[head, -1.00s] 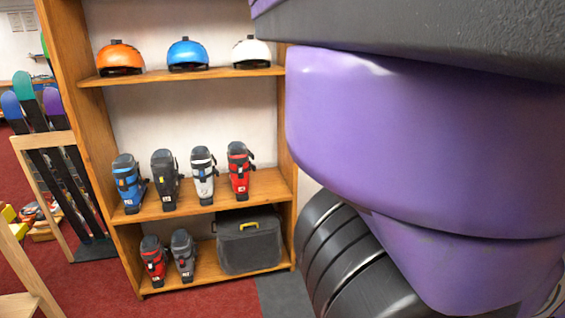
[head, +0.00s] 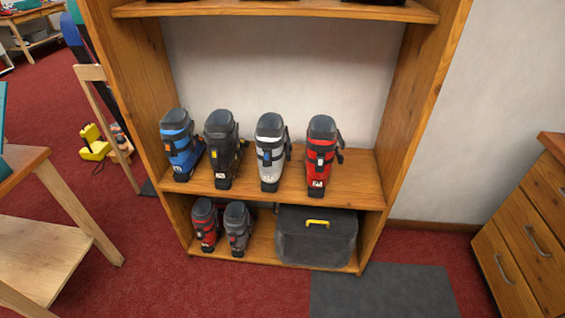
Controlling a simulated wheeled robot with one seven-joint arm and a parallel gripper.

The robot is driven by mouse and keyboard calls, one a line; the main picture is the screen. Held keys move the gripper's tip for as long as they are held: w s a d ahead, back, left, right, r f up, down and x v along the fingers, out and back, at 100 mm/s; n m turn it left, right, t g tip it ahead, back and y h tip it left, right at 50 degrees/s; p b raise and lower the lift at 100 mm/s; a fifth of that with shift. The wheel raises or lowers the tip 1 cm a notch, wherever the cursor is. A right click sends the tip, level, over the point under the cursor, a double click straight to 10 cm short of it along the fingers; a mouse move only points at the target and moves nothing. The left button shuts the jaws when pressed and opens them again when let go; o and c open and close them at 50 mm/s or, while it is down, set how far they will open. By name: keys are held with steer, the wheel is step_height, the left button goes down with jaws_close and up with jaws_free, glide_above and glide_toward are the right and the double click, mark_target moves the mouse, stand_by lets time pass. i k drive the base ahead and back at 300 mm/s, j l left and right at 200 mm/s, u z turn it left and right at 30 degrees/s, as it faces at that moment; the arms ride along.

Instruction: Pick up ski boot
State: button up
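Several ski boots stand upright in a wooden shelf unit. On its middle shelf, from left to right, are a blue boot (head: 181,145), a black boot (head: 223,149), a white boot (head: 271,152) and a red boot (head: 320,155). On the bottom shelf stand a smaller red boot (head: 205,224) and a grey boot (head: 238,228). My gripper is not in view, and nothing of my arm shows now.
A dark case (head: 316,238) with a yellow handle sits right of the lower boots. A wooden table (head: 40,225) stands at left and a drawer cabinet (head: 530,230) at right. A grey mat (head: 380,292) lies on the red carpet before the shelf.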

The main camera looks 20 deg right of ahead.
mark_target(323, 135)
steer(key=z, duration=0.35)
steer(key=i+j+u, duration=0.2)
steer(key=i, duration=0.25)
steer(key=i+j+u, duration=0.15)
steer(key=i+j, duration=0.2)
steer(key=i, duration=0.15)
steer(key=i+j+u, duration=0.2)
steer(key=i, duration=0.3)
